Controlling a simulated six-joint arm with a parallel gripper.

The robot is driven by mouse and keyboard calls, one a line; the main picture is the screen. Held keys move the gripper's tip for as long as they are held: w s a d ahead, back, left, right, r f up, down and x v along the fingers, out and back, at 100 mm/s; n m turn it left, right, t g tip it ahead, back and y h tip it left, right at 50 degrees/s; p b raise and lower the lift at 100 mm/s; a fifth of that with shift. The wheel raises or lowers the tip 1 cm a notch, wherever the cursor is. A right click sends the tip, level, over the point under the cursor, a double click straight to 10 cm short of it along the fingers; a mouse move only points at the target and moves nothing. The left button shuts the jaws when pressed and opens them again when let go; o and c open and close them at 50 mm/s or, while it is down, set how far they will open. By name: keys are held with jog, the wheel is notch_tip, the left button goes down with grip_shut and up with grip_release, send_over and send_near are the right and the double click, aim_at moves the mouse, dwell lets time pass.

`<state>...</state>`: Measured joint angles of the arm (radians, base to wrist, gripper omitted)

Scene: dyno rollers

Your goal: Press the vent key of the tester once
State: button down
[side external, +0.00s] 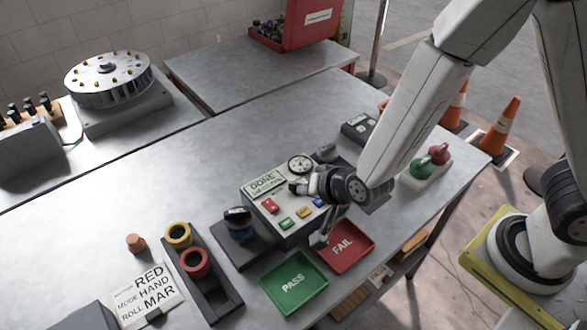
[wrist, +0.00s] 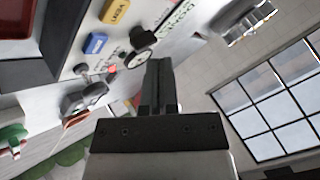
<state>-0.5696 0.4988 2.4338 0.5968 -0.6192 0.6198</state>
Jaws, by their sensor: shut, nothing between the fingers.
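The tester (side external: 262,222) is a grey-white box with red, green, yellow and blue keys, a dial gauge (side external: 300,164) and a display reading DONE (side external: 265,183). In the wrist view the yellow key (wrist: 117,12) carries a label that seems to read VENT; it also shows in the side view (side external: 303,212). The blue key (wrist: 96,43) is beside it. Contact with the tester cannot be told.
A green PASS tray (side external: 294,284) and a red FAIL tray (side external: 344,246) lie in front of the tester. A dark stand with a blue-ringed knob (side external: 238,222) is at its left. Green and red knobs (side external: 422,168) stand to the right.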

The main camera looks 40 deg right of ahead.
aim_at(306, 214)
jog(key=shift+f, duration=2.1)
jog(key=shift+f, duration=0.85)
dwell(1.5)
jog(key=shift+r, duration=0.8)
jog(key=shift+r, duration=0.1)
dwell(0.3)
jog(key=shift+r, duration=2.4)
